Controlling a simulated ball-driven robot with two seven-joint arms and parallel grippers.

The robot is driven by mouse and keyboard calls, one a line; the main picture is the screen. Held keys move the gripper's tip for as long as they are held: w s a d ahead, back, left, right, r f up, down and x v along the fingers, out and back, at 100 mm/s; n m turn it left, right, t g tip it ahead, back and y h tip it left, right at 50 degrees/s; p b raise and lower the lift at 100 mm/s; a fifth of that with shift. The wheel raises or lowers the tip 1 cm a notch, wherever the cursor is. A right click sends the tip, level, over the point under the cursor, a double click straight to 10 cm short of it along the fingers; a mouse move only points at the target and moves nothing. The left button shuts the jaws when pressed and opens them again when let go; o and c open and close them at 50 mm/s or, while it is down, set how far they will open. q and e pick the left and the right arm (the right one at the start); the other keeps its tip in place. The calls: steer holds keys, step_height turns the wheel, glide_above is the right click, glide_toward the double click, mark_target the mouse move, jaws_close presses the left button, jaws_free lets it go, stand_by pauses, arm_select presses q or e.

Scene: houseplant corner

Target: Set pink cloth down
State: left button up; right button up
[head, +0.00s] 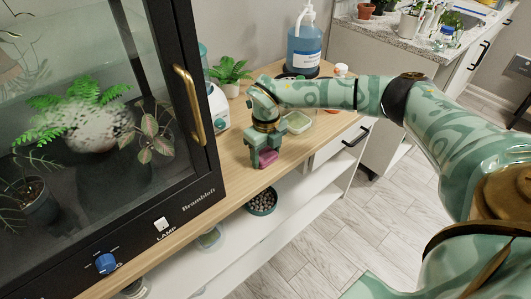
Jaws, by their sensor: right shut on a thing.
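The pink cloth (268,157) is a small folded piece between the fingers of my right gripper (264,159). The gripper points down and is shut on the cloth near the front edge of the wooden tabletop (238,178). I cannot tell whether the cloth touches the tabletop. My left gripper is not in view.
A black glass cabinet (158,224) with plants stands on the left. A bowl of pebbles (262,201) sits on the lower shelf.

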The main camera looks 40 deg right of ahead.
mark_target(266, 154)
steer(key=o, duration=0.9)
steer(key=shift+o, duration=0.2)
steer(key=shift+r, duration=0.1)
arm_select(q)
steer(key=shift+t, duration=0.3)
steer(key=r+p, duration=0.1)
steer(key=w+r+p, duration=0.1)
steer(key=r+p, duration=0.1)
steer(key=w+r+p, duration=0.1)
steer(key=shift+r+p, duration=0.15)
steer(key=shift+p, duration=0.2)
arm_select(e)
step_height(266, 154, up, 12)
